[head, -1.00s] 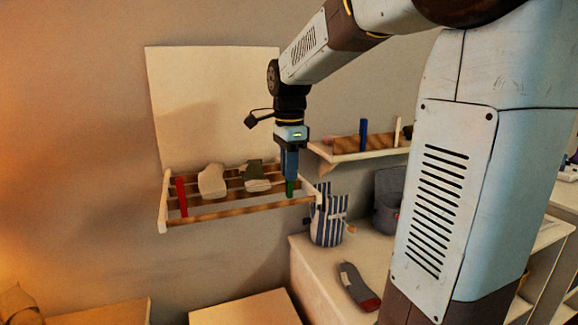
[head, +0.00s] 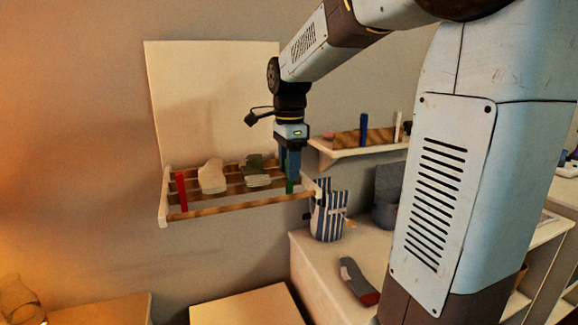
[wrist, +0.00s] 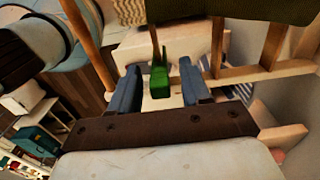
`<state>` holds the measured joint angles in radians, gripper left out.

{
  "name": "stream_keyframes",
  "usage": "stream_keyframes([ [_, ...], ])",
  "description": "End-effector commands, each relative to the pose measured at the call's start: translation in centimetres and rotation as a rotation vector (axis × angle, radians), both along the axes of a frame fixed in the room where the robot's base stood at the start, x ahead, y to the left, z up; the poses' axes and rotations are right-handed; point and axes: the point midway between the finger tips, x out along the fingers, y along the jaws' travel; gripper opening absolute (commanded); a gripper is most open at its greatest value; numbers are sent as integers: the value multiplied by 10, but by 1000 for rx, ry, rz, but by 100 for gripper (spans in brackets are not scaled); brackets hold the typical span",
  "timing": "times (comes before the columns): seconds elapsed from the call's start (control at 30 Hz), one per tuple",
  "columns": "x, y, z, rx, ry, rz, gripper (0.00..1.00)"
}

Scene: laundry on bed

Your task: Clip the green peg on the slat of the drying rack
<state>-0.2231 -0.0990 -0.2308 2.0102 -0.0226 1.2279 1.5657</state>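The green peg (head: 289,186) stands upright at the right end of the drying rack (head: 240,206), near its front slat. In the wrist view the green peg (wrist: 160,80) sits between the two blue fingers of my gripper (wrist: 160,88), with a visible gap on each side. My gripper (head: 291,170) points down over the rack's right end and is open around the peg. I cannot tell whether the peg's jaws grip a slat. A red peg (head: 182,191) stands upright at the rack's left end.
A pale cloth (head: 212,177) and a dark green-grey sock (head: 256,172) hang on the rack. A wall shelf (head: 345,154) with a blue peg (head: 363,130) and a white peg (head: 398,127) is to the right. A striped bag (head: 328,212) stands close below the rack's right end.

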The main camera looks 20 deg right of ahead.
Motion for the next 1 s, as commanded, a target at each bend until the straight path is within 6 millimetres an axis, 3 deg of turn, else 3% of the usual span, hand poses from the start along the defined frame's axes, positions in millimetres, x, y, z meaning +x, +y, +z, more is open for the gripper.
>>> stream_keyframes([
  [0.37,0,0,8,0,-1,0,48],
  [1.0,1,0,119,0,-1,0,48],
])
